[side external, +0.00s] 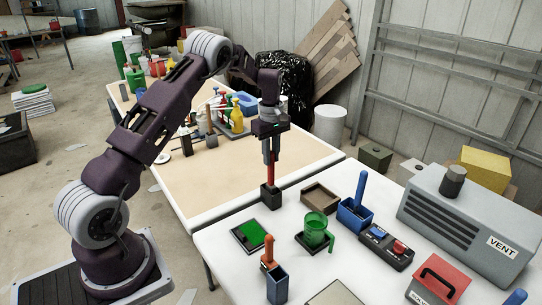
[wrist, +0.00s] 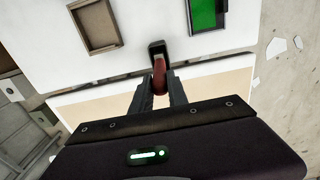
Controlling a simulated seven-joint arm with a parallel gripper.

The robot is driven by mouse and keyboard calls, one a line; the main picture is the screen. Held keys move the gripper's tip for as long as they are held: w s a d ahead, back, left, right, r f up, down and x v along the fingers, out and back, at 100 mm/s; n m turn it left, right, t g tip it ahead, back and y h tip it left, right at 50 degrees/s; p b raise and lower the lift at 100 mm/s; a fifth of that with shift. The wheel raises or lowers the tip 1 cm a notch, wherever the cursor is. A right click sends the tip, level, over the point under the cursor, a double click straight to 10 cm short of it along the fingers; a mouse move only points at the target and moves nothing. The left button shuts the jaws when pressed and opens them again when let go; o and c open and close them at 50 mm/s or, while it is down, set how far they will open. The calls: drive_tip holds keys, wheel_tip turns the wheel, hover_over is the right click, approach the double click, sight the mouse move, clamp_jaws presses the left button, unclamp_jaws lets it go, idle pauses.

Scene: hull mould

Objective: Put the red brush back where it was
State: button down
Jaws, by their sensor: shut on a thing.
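My gripper (side external: 270,157) is shut on the upper part of the red brush (side external: 270,174), which stands upright below it. The brush's lower end meets a small black holder (side external: 270,198) at the white table's edge and seems to be inside it; the bristles are hidden. In the wrist view, the red brush (wrist: 159,72) shows between the fingers (wrist: 159,88), and the black holder (wrist: 156,46) is just beyond. I cannot tell whether the brush rests on the holder's bottom.
On the white table (side external: 225,229) are a green pad in a black tray (side external: 248,235), a brown tray (side external: 320,197), a green mug (side external: 315,230), a blue holder with a blue handle (side external: 355,214), a blue holder with an orange handle (side external: 277,284), and a grey VENT box (side external: 462,222).

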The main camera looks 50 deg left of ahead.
drive_tip(key=shift+f, duration=0.1)
drive_tip(key=c, duration=1.3)
unclamp_jaws()
wheel_tip(320, 180, up, 12)
drive_tip(key=s+d+r+m+t, duration=0.2)
drive_tip(key=s+d+r+m, duration=0.35)
drive_tip(key=d+r, duration=0.45)
drive_tip(key=s+d+r+m+t, duration=0.1)
drive_tip(key=s+d+r+m, duration=0.1)
drive_tip(key=s+d+m, duration=0.5)
drive_tip(key=s+d+r+m+t, duration=0.1)
drive_tip(key=s+d+r, duration=0.25)
drive_tip(key=s, duration=0.75)
drive_tip(key=s+d+f+m, duration=0.2)
drive_tip(key=s, duration=0.2)
drive_tip(key=s+d+f+m+t, duration=0.1)
drive_tip(key=s+f+m, duration=0.1)
drive_tip(key=s, duration=0.3)
drive_tip(key=shift+s+d+f+t, duration=0.2)
drive_tip(key=shift+d+f+t, duration=0.15)
drive_tip(key=shift+f, duration=0.45)
